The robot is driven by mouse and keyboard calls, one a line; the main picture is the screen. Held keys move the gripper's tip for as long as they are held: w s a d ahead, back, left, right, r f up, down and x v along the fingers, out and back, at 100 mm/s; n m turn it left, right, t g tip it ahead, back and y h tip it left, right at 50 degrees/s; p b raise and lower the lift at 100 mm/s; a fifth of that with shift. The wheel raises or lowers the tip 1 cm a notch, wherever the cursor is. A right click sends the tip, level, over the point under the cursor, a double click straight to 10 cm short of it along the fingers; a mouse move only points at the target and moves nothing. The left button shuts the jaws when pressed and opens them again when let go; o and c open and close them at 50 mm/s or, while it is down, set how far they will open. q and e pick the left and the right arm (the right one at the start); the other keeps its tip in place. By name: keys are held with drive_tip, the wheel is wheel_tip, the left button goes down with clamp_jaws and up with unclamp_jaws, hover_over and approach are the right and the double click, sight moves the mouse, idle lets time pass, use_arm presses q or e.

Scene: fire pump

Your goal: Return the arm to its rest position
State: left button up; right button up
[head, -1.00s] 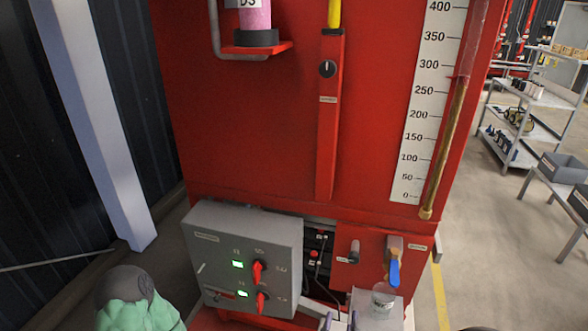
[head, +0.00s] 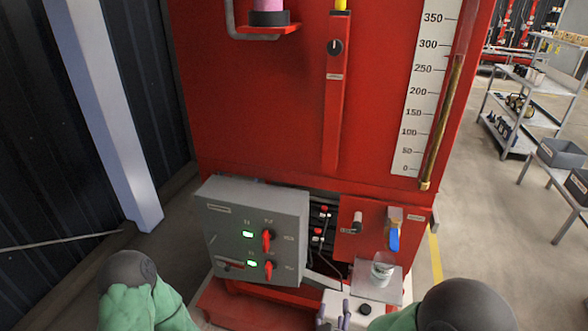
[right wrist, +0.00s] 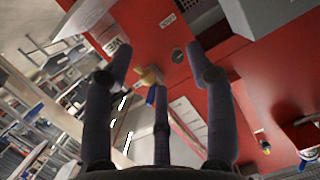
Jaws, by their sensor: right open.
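My right gripper (head: 334,313) shows at the bottom middle of the head view, in front of the red pump unit (head: 290,120) and low by the grey control box (head: 256,230). In the right wrist view its dark fingers (right wrist: 160,85) are spread apart with nothing held between them. The right arm (head: 465,308) comes in from the bottom right, with a dark joint and a green sleeve. My left arm (head: 140,295) shows at the bottom left. The left gripper is out of view.
A blue-handled valve (head: 394,238) sits above a clear cup (head: 382,268) on a small grey shelf (head: 376,288). A white post (head: 105,120) is at left; shelving (head: 520,105) is at right. The right-hand floor has free room.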

wheel_tip(320, 180, down, 19)
drive_tip(key=s+g+y, duration=0.2)
drive_tip(key=g+y, duration=0.2)
drive_tip(key=g, duration=0.4)
drive_tip(key=s+f+g+y, duration=0.2)
drive_tip(key=s+f+g, duration=0.4)
drive_tip(key=s+f, duration=0.3)
drive_tip(key=s, duration=0.2)
drive_tip(key=shift+s+a+f+n+y, duration=0.15)
drive_tip(key=shift+s+a+n+y, duration=0.15)
drive_tip(key=shift+s+n+y, duration=0.1)
